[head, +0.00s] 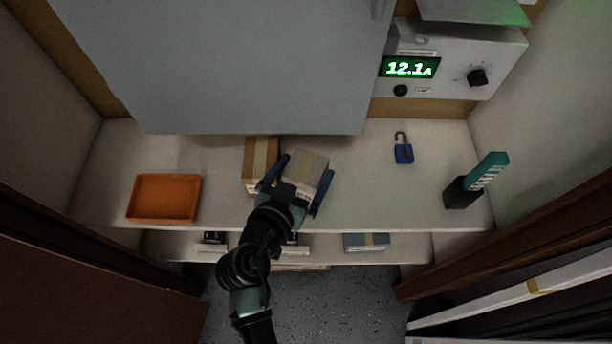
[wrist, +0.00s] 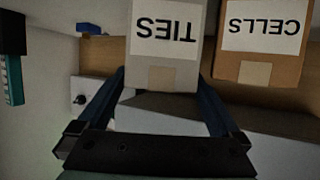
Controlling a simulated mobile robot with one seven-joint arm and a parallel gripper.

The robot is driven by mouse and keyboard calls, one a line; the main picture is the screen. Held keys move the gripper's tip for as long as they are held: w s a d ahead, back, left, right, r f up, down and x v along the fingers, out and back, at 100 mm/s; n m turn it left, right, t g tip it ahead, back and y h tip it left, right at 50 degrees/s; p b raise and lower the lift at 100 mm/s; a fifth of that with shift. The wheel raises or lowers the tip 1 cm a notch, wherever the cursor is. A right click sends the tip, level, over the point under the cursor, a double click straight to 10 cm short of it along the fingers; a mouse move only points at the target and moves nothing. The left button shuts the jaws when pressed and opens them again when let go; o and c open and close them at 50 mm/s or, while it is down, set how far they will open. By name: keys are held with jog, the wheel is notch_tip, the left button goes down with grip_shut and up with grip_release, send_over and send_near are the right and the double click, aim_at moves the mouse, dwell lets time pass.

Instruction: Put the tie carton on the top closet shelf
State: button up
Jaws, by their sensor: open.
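The tie carton (head: 308,166) is a pale grey-beige box with a tape strip. It is at the upper shelf (head: 375,205), right of the middle. In the wrist view its white "TIES" label (wrist: 166,27) shows upside down. My gripper (head: 303,172) is open, its two blue fingers on either side of the carton. In the wrist view the fingertips (wrist: 162,80) are close to the carton's sides; I cannot tell whether they touch. The carton's underside is hidden, so I cannot tell if it rests fully on the shelf.
A brown "CELLS" carton (head: 261,160) stands close on the left. An orange tray (head: 164,198) is farther left; a blue padlock (head: 403,150) and a teal-handled item (head: 484,176) are right. A grey panel (head: 240,65) overhangs the back. A lower shelf holds a grey-blue box (head: 366,242).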

aim_at(312, 155)
jog(key=x, duration=0.4)
jog(key=shift+w, duration=0.2)
jog(key=shift+c, duration=0.2)
jog(key=c, duration=1.3)
jog(key=shift+r, duration=0.5)
notch_tip(312, 155, up, 3)
jog(key=shift+f, duration=0.25)
jog(key=s+a+b, duration=0.1)
jog(key=s+a, duration=0.1)
jog(key=s, duration=0.3)
jog(key=s+a+b, duration=0.1)
jog(key=s+a, duration=0.1)
jog(key=s, duration=0.4)
jog(key=s+a+b, duration=0.1)
jog(key=s+a, duration=0.1)
jog(key=s, duration=0.3)
jog(key=shift+s+a+f, duration=0.1)
jog(key=shift+s+a, duration=0.25)
jog(key=shift+a, duration=0.05)
